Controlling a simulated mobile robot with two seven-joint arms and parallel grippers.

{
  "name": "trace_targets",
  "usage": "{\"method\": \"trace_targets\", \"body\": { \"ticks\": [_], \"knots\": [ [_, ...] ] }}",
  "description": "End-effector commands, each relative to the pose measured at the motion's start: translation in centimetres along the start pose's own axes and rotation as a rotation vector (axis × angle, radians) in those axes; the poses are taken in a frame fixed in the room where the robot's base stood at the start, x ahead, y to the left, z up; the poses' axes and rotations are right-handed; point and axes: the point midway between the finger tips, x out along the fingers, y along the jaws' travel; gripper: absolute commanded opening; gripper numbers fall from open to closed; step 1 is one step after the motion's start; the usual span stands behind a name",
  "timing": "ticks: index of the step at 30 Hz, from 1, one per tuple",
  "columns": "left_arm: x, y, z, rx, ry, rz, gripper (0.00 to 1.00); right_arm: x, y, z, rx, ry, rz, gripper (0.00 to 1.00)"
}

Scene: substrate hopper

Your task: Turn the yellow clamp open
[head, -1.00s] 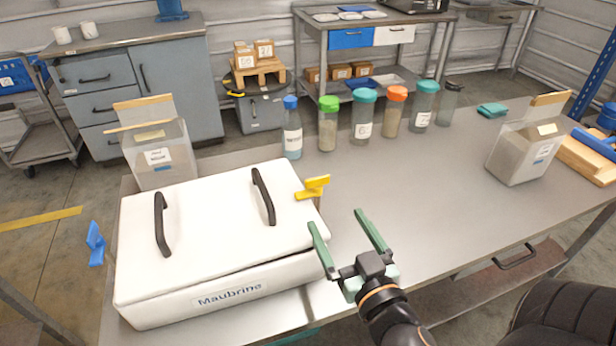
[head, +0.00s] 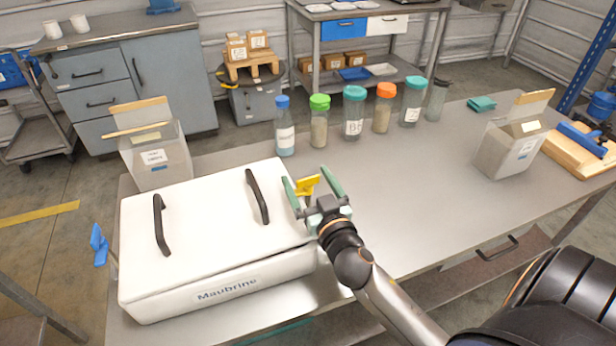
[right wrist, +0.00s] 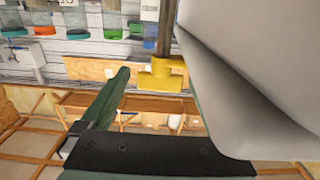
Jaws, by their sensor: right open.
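The yellow clamp (head: 307,185) is at the right side of the white hopper (head: 205,215), labelled Maubrine. In the head view it shows between the two green fingers of my right gripper (head: 306,175), which is open. In the right wrist view the yellow clamp (right wrist: 163,76) sits ahead, on a dark post beside the white hopper wall (right wrist: 250,70). One green finger (right wrist: 105,100) is left of it with a gap; the other is mostly hidden by the hopper. I see no contact with the clamp. My left gripper is out of view.
A blue clamp (head: 99,245) is on the hopper's left side. Two dark handles (head: 257,197) rise from the lid. Several jars (head: 354,112) stand behind on the grey table (head: 420,195). Clear bins (head: 155,165) stand at back left and right. The table's middle right is free.

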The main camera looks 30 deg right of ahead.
Motion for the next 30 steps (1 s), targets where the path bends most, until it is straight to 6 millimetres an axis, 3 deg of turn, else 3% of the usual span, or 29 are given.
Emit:
{"method": "trace_targets", "body": {
  "ticks": [10, 30],
  "knots": [
    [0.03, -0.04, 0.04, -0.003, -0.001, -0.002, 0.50, 0.27, 0.00, 0.04, 0.000, -0.001, 0.000, 0.93],
    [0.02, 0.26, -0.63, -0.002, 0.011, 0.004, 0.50, 0.23, -0.01, 0.03, 0.000, 0.000, 0.000, 0.17]
  ]
}}
